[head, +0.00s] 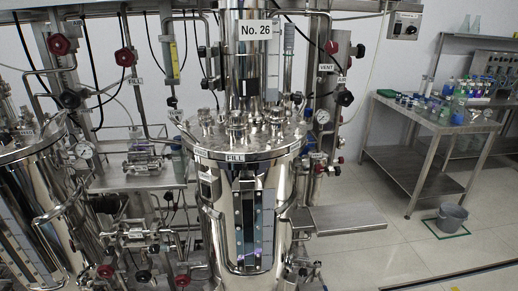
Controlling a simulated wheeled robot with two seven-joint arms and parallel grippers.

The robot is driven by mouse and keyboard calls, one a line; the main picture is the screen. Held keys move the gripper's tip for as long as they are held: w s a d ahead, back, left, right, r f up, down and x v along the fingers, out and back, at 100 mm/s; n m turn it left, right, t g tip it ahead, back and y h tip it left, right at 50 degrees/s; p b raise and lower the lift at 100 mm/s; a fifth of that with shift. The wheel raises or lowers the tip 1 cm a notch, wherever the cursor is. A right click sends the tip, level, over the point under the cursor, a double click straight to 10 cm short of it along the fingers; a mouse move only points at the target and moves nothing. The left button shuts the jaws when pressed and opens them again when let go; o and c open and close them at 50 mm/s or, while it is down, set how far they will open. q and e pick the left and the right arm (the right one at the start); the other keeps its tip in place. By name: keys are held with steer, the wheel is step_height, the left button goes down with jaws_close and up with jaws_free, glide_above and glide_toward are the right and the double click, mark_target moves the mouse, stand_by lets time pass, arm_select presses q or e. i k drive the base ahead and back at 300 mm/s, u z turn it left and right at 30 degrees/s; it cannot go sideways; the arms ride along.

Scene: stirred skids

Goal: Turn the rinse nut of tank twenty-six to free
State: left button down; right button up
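Tank twenty-six (212,218) is the shiny steel vessel in the middle of the head view. A plate reading "No. 26" (256,29) is on the column above its lid. The lid (240,150) carries several capped ports, and a "FILL" label (235,157) sits at its front rim. A tall sight window (250,228) runs down the front. I cannot tell which fitting is the rinse nut, nor its setting; labels around the lid are too small to read. Neither of my grippers shows in the head view.
Another steel tank (40,200) stands at the left. Pipes and red-knobbed valves crowd behind and between the tanks. A steel shelf (340,218) juts out right of tank twenty-six. A bench (420,150) with bottles and a grey bucket (452,216) stand at right. Floor between is clear.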

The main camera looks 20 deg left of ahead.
mark_target(274, 125)
steer(key=z, duration=0.05)
steer(key=k, duration=0.35)
steer(key=u, duration=0.75)
steer(key=i, duration=0.95)
